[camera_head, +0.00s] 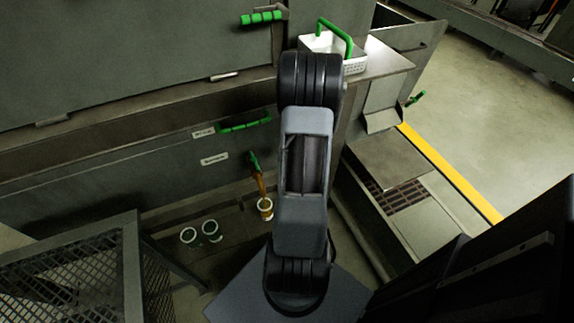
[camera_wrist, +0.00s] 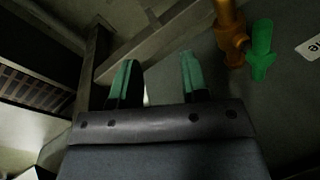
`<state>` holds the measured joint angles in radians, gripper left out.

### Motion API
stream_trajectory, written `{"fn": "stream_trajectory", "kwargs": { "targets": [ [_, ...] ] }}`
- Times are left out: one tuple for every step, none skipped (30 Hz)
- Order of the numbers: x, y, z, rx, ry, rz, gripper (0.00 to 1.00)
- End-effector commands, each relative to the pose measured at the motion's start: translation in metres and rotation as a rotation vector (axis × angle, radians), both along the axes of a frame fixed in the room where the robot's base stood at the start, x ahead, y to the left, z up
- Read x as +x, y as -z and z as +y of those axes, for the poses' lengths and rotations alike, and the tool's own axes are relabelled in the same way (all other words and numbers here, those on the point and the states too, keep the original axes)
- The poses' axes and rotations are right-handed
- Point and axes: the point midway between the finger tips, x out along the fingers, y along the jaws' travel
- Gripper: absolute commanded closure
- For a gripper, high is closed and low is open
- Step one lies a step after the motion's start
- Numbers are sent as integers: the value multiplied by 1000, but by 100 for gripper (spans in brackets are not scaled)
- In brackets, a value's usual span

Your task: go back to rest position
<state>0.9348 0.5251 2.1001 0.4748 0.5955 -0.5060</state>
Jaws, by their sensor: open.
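My gripper (camera_wrist: 157,78) shows in the wrist view with its two green-tipped fingers apart and nothing between them. In the head view my arm stands upright in the middle, and the gripper itself is hidden. A brass tap (camera_wrist: 231,30) with a green handle (camera_wrist: 262,48) is to the right of the fingers in the wrist view, apart from them. In the head view the tap (camera_head: 260,184) is left of my arm, above a white-rimmed cup (camera_head: 265,206).
Two more cups (camera_head: 188,235) (camera_head: 212,231) stand left of the tap. A white basket (camera_head: 354,66) with a green handle sits on a metal ledge (camera_head: 388,62) behind my arm. A mesh-sided frame (camera_head: 60,275) is at lower left. Open floor (camera_head: 480,110) lies right, by a yellow line (camera_head: 450,172).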

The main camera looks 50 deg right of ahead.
Motion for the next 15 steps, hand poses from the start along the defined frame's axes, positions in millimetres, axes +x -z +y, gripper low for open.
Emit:
{"fn": "stream_trajectory", "kwargs": {
  "targets": [
    [0,0,-1,0,2,0,58],
    [-1,0,-1,0,2,0,58],
    [-1,0,-1,1,3,0,58],
    [-1,0,-1,1,3,0,58],
    [-1,0,-1,1,3,0,58],
    [-1,0,-1,1,3,0,58],
    [-1,0,-1,1,3,0,58],
    [-1,0,-1,1,3,0,58],
    [0,0,-1,1,3,0,58],
    [0,0,-1,1,3,0,58],
    [0,0,-1,1,4,0,58],
    [0,0,-1,2,9,1,58],
    [-1,0,-1,5,16,2,58],
    [-1,0,0,10,25,5,58],
    [-2,0,1,22,38,13,58]
  ]
}}
